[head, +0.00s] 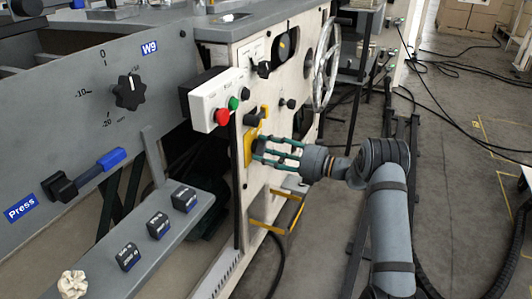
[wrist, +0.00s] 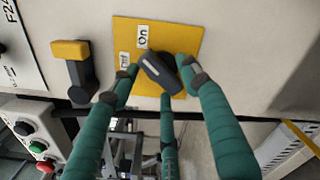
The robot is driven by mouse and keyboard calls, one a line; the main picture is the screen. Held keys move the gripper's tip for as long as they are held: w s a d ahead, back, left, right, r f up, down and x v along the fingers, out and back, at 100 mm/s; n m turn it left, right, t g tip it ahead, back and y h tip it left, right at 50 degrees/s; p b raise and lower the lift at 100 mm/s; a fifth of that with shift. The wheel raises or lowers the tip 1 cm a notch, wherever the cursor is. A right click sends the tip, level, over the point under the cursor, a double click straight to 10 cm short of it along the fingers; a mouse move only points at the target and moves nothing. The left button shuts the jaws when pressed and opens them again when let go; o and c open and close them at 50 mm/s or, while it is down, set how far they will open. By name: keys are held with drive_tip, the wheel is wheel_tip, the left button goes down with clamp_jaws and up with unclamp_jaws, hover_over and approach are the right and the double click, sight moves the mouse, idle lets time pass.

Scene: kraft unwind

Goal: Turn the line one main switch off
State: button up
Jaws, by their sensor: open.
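The main switch is a black rotary handle (wrist: 162,74) with a pale line, on a yellow plate (wrist: 185,42) on the pale machine panel. A label reading "On" (wrist: 143,37) sits just above the handle, and a second label, too small to read, sits to its left. The handle lies slanted, its marked end toward the upper left, near both labels. In the head view the yellow plate (head: 249,148) shows, but my fingers cover the handle. My gripper (head: 266,151) is open, with its green fingers spread around the handle. I cannot tell whether they touch it.
A black lever with a yellow tip (wrist: 70,50) is left of the plate in the wrist view. A button box (head: 216,100) with red and green buttons sticks out nearby.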

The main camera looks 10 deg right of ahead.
drive_tip(key=shift+a, duration=0.1)
drive_tip(key=shift+c, duration=1.3)
clamp_jaws()
